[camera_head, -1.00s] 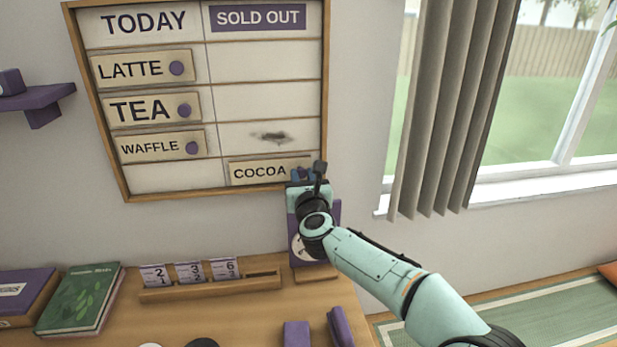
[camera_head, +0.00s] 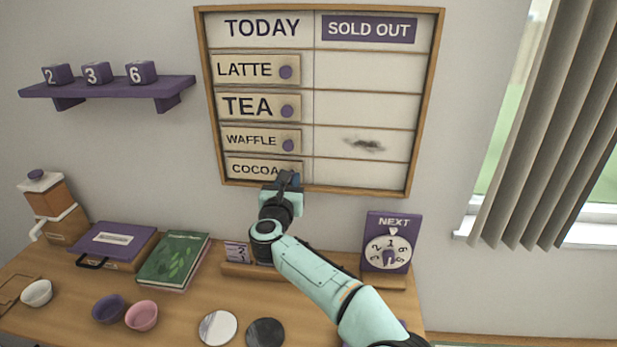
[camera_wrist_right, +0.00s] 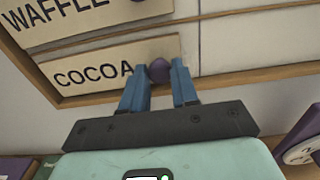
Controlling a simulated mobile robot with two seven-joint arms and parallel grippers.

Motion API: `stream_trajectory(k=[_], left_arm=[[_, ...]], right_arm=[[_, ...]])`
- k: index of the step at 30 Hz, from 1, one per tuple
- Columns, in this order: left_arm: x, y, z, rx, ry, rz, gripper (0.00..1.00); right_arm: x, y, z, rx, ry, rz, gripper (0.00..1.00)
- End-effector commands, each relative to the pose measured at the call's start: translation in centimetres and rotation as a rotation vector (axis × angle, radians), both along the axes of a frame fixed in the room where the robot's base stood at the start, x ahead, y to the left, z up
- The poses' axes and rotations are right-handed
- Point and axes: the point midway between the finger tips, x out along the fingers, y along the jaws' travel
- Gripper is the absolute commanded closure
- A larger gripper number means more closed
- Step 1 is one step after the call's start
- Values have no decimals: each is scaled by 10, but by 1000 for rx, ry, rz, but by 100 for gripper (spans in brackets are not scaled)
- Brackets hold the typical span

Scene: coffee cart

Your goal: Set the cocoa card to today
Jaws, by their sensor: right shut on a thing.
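The cocoa card (camera_head: 250,168) is in the bottom row of the board's TODAY column, under the waffle card (camera_head: 262,141). It also shows in the right wrist view (camera_wrist_right: 95,70). My right gripper (camera_head: 287,180) is at the card's right end. In the right wrist view its blue fingers (camera_wrist_right: 160,76) are shut on the card's purple knob (camera_wrist_right: 159,70). In the head view the gripper hides the knob. The wooden-framed board (camera_head: 380,183) hangs on the wall, and its SOLD OUT column holds no cards. My left gripper is not in view.
The latte card (camera_head: 250,69) and tea card (camera_head: 248,106) are above. A dark smudge (camera_head: 366,145) marks the SOLD OUT column. A purple NEXT dial (camera_head: 388,241) stands on the table below right. Books, bowls and round coasters occupy the table.

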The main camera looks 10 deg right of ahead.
Motion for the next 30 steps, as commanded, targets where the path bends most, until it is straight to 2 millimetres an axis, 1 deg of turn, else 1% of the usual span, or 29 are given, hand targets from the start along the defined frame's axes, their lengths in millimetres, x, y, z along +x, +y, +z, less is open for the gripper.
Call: stream_trajectory(k=[1,4,14,15,16,17,26,30], left_arm=[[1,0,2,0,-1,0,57],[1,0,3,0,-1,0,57],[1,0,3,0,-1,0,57],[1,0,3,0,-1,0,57],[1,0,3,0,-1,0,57],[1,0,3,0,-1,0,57],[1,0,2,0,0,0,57],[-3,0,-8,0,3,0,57]], right_arm=[[1,4,1,1,0,2,100],[2,8,0,1,0,2,100],[2,10,0,1,-1,6,100],[2,10,0,0,-2,7,61],[2,10,0,1,-1,7,52],[2,10,0,1,-1,7,47],[1,8,0,1,-1,2,47],[-11,11,-2,1,-1,3,47]])
